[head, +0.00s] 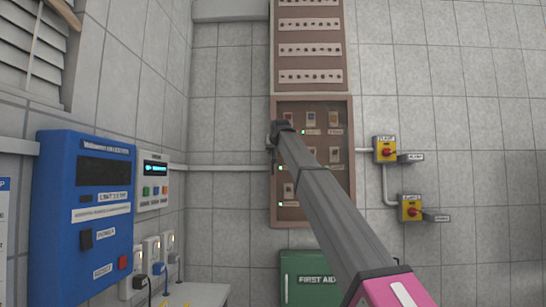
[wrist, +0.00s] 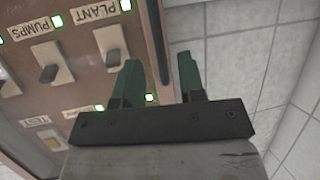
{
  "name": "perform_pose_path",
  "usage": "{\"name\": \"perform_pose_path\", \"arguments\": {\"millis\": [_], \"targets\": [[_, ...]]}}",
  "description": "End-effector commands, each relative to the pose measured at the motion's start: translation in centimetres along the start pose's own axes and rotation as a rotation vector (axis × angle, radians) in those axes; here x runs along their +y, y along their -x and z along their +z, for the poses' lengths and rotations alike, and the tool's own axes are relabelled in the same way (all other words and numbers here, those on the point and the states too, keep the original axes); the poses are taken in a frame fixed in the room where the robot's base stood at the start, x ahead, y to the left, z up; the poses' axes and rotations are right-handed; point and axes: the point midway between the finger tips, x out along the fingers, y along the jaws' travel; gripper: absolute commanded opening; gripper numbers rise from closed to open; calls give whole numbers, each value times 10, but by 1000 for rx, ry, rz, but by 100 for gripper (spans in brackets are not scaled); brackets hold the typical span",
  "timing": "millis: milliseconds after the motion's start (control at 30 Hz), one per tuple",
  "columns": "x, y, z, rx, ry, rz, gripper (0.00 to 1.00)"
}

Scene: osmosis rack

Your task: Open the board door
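The brown board (head: 341,190) hangs on the tiled wall in the middle of the head view. Labelled switches and small green lights show inside its frame. My arm crosses in front of it, and my gripper (head: 274,133) is at its left edge, mostly hidden behind the arm's end. In the wrist view, where the labels appear upside down, my gripper (wrist: 158,85) is open, with green fingers apart. One finger overlaps the board's face and the other the wall tiles. The board's edge (wrist: 153,40), with a dark strip along it, runs between them. I cannot tell whether they touch it.
A brown panel with rows of sockets (head: 310,50) is above the board. Two yellow boxes with red knobs (head: 386,150) are to the right. A green first aid box (head: 306,278) is below. A blue cabinet (head: 84,220) and a white control box (head: 153,180) are left.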

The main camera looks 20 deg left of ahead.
Motion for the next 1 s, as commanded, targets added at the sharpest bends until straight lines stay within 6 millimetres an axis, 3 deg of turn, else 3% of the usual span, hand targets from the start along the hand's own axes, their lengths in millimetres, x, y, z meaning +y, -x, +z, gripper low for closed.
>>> {"name": "perform_pose_path", "arguments": {"millis": [100,233,600,733,1000], "targets": [[0,-24,-2,-1,0,0,37],[0,-41,-1,-1,0,0,37],[0,-49,0,1,0,0,37],[0,-49,0,0,0,0,0],[1,-46,2,0,2,-7,0]]}}
